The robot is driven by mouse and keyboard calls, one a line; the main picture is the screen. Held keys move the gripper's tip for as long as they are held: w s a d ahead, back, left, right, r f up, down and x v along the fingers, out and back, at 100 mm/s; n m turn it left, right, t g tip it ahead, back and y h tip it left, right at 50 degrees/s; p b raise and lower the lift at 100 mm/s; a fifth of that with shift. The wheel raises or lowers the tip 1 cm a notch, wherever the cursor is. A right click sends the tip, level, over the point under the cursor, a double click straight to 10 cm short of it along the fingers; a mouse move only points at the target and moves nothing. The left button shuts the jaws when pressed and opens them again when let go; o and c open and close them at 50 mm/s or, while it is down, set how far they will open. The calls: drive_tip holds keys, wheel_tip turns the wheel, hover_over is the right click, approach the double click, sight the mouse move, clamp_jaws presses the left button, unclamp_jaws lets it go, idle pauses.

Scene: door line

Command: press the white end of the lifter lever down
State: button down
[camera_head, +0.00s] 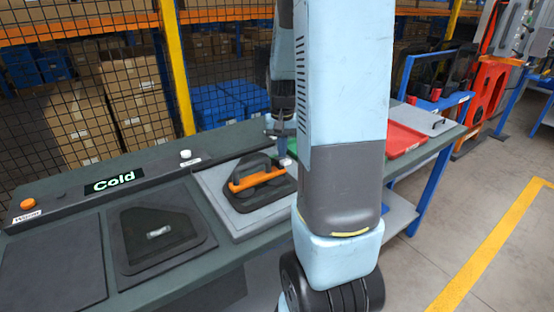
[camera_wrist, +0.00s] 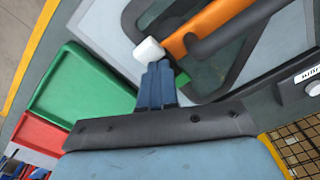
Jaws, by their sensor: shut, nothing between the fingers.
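The orange lifter lever (camera_head: 257,180) lies across a dark panel on a light grey plate. Its white end (camera_head: 286,161) is at the lever's right. In the wrist view the lever (camera_wrist: 212,24) runs from the upper right to the white end (camera_wrist: 148,50). My gripper (camera_head: 282,151) points down over the white end. In the wrist view its blue fingers (camera_wrist: 156,68) are together and empty, with their tips right at the white end. I cannot tell whether they touch it. My arm partly hides the bench right of the lever.
A green tray (camera_wrist: 82,92) and a red tray (camera_head: 402,139) stand beside the plate. A dark lid with a handle (camera_head: 160,233) lies left of it. A "Cold" display (camera_head: 114,181), a white knob (camera_head: 185,154) and an orange button (camera_head: 28,204) sit along the back.

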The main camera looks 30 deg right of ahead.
sight(280, 160)
drive_tip(key=shift+f, duration=0.75)
idle(0.4)
drive_tip(key=shift+r, duration=3.55)
drive_tip(key=s+a+r+n+t, duration=0.2)
drive_tip(key=s+a+r, duration=0.4)
drive_tip(key=s+a, duration=0.2)
drive_tip(key=s+a+r+n+t, duration=0.3)
drive_tip(key=s+a+r, duration=0.3)
drive_tip(key=s+a, duration=0.3)
drive_tip(key=shift+r+n+t, duration=0.3)
